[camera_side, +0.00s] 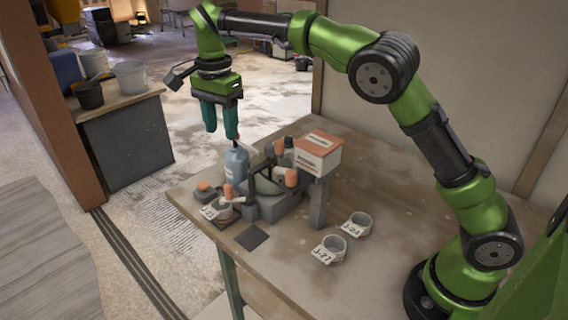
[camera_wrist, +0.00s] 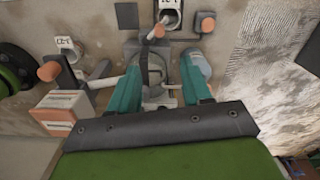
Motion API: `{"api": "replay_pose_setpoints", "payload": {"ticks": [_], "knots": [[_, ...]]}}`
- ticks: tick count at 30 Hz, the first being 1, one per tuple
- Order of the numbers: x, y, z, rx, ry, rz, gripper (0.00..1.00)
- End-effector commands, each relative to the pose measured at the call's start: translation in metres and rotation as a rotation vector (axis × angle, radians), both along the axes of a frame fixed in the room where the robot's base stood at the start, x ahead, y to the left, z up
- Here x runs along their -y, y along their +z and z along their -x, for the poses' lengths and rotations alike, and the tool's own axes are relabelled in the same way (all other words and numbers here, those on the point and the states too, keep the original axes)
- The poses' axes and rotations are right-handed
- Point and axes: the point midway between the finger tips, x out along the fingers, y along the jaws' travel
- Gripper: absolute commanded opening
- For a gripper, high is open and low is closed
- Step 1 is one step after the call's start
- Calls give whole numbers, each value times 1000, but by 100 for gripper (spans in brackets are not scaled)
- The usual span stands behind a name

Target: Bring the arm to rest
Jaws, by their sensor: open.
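My green arm rises from its base at the right of the table in the side view and arches over to the left. My gripper (camera_side: 220,133) hangs pointing down above the far left part of the table, by the top of a blue-grey bottle (camera_side: 236,166). Its two teal fingers are apart, with nothing visible between them. In the wrist view my gripper (camera_wrist: 167,88) also shows its fingers spread, over a grey fixture (camera_wrist: 150,60). The gap between fingertips and bottle is hard to judge.
An orange and white box (camera_side: 317,153) stands on a grey post. Orange-capped parts (camera_side: 291,177) crowd around it. Two labelled cups, one here (camera_side: 358,225) and one nearer (camera_side: 330,250), and a dark square (camera_side: 252,237) lie in front. The table's near right surface is clear.

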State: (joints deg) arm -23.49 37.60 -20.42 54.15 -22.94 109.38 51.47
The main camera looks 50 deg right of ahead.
Motion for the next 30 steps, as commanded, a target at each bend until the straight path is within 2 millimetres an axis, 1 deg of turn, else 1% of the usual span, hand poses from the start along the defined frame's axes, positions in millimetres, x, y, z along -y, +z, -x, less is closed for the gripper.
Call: {"api": "replay_pose_setpoints", "payload": {"ticks": [2,5,8,11,12,14,15,17,18,20,21,24,27,30], "knots": [[2,2,1,3,5,-5,48],[12,12,9,22,39,-27,48],[30,29,27,66,117,-69,48],[50,46,54,137,232,-109,48],[56,52,67,169,282,-122,48],[63,58,86,220,357,-132,48],[68,61,100,255,407,-134,48],[72,63,121,309,482,-132,48],[75,63,136,346,530,-125,48],[78,61,157,400,603,-109,48],[79,59,172,436,652,-91,48],[81,48,206,519,767,-34,48],[83,33,233,585,863,37,48],[84,18,252,627,933,100,48]]}}
